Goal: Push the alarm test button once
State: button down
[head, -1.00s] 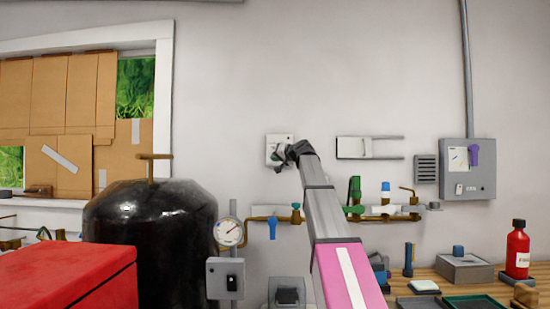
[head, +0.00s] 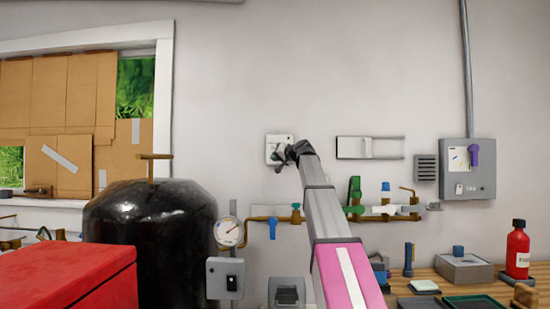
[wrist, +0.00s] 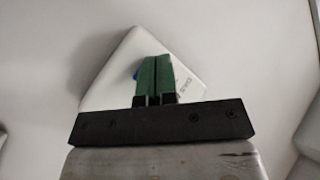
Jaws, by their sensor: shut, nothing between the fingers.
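A small white plate (head: 272,141) is fixed to the wall, and my gripper (head: 281,154) is at its front. In the wrist view the white plate (wrist: 118,72) fills the middle, tilted in the picture, with small dark print on its right side. A bit of blue (wrist: 135,74) shows at the left edge of my fingers; it may be the button, and the rest is hidden behind them. My gripper (wrist: 155,60) has green fingers that are shut together and empty, pointing at the plate. I cannot tell whether the tips touch it.
A white wall panel (head: 370,148) and a grey electrical box (head: 483,180) are to the right. Pipes with valves (head: 385,211) run below. A black tank (head: 140,230) and a red box (head: 75,285) stand left. The wall above is bare.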

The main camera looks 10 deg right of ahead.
jog(key=shift+w, duration=0.15)
jog(key=shift+w+d, duration=0.1)
jog(key=shift+w, duration=0.2)
jog(key=shift+w, duration=0.4)
dwell(1.1)
jog(key=shift+s, duration=0.85)
jog(key=shift+s, duration=0.1)
jog(key=s, duration=0.2)
jog(key=s+a, duration=0.1)
jog(key=s, duration=0.1)
jog(key=shift+s+a, duration=0.1)
jog(key=shift+s, duration=0.25)
jog(key=shift+s, duration=0.1)
dwell(0.7)
